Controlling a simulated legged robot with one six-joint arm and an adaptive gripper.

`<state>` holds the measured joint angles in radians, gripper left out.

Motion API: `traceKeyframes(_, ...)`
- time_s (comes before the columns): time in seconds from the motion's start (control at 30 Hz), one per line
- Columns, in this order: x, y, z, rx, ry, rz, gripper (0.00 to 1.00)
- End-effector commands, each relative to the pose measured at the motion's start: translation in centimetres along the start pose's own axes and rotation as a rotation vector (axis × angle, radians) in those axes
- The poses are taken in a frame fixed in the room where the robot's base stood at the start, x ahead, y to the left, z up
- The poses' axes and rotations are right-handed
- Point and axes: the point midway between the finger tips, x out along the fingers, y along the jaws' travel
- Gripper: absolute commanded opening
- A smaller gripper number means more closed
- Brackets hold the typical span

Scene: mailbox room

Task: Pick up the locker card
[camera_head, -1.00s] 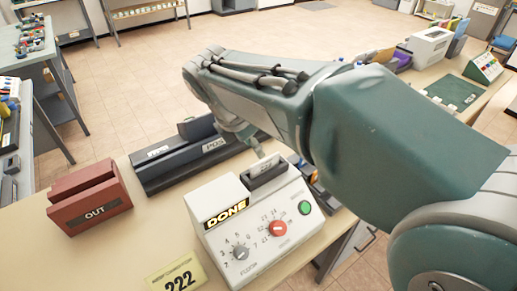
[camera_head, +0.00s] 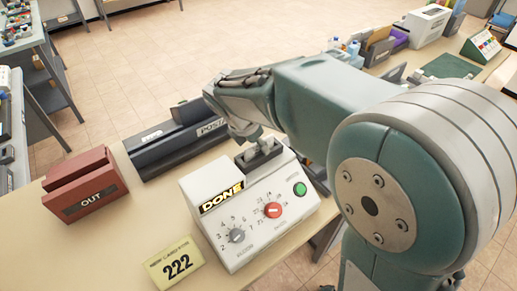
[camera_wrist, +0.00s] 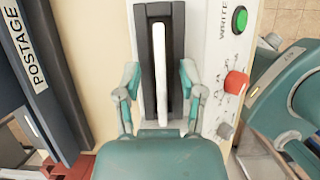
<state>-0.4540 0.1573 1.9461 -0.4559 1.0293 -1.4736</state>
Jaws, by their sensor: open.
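The locker card (camera_wrist: 160,72) is a thin white card standing edge-on in a dark slot (camera_wrist: 175,25) on top of the card machine (camera_head: 232,190). My gripper (camera_wrist: 160,82) is open, with one finger on each side of the card and a gap to it on both sides. In the head view my gripper (camera_head: 246,138) is just over the slot at the back of the machine, and the card is mostly hidden there. The machine's front shows a "DONE" sign, a grey dial, a red dial and a green button.
A red "OUT" box (camera_head: 85,186) stands at the left. A dark postage tray (camera_head: 165,150) lies close behind the machine. Bare table lies between the box and the machine.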

Motion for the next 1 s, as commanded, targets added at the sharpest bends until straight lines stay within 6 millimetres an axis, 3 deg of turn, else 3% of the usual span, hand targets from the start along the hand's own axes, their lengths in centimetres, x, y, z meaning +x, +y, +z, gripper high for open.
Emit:
traceKeyframes(0.2, 0.1, 0.1, -0.1, 0.0, -0.002, 0.0, 0.51)
traceKeyframes(0.23, 0.1, 0.1, -0.1, 0.0, -0.002, 0.0, 0.47)
traceKeyframes(0.33, 0.1, 0.1, -0.1, 0.0, -0.002, 0.0, 0.02)
traceKeyframes(0.37, 0.1, 0.1, -0.1, 0.0, -0.002, 0.0, 0.0)
traceKeyframes(0.77, 0.1, 0.1, -0.1, 0.0, -0.001, 0.0, 0.0)
traceKeyframes(1.0, -1.8, 0.1, 0.7, 0.001, -0.002, 0.004, 0.0)
